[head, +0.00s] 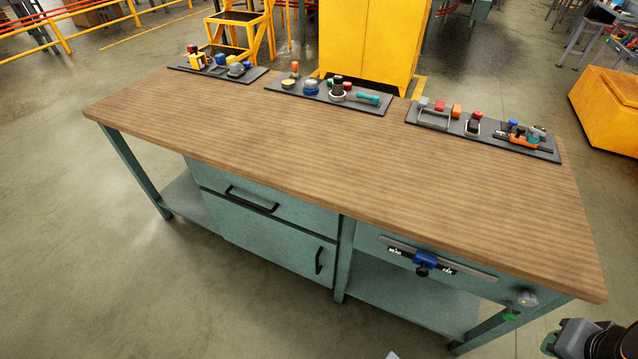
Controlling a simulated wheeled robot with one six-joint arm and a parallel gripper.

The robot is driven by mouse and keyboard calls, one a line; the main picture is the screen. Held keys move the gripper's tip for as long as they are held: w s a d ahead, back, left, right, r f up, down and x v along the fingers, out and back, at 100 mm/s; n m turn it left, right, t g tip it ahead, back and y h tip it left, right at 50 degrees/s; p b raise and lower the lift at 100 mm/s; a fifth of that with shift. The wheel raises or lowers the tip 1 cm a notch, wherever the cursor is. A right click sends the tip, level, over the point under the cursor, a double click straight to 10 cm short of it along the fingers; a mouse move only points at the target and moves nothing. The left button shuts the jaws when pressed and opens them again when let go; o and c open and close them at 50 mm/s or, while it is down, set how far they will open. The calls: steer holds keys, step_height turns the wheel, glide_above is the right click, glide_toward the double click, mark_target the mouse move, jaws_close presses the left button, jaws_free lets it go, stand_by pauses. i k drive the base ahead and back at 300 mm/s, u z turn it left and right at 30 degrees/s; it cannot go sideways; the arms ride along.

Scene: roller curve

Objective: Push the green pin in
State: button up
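A small green pin (510,316) sits at the front right of the wooden workbench, low on the teal frame near the right leg. It is too small to tell how far it sticks out. My gripper (552,343) is at the bottom right corner, dark and partly cut off by the picture edge. It is to the right of and below the green pin, apart from it. Whether its fingers are open or shut does not show.
A round silver knob (527,298) is just above the pin. A blue slider (425,259) sits on a rail under the bench top (350,150). Three dark trays with parts line the back edge. The bench top's front is clear.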

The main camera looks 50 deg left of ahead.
mark_target(508, 316)
steer(key=z, duration=1.2)
steer(key=k, duration=0.7)
steer(key=u, duration=1.1)
steer(key=i, duration=0.5)
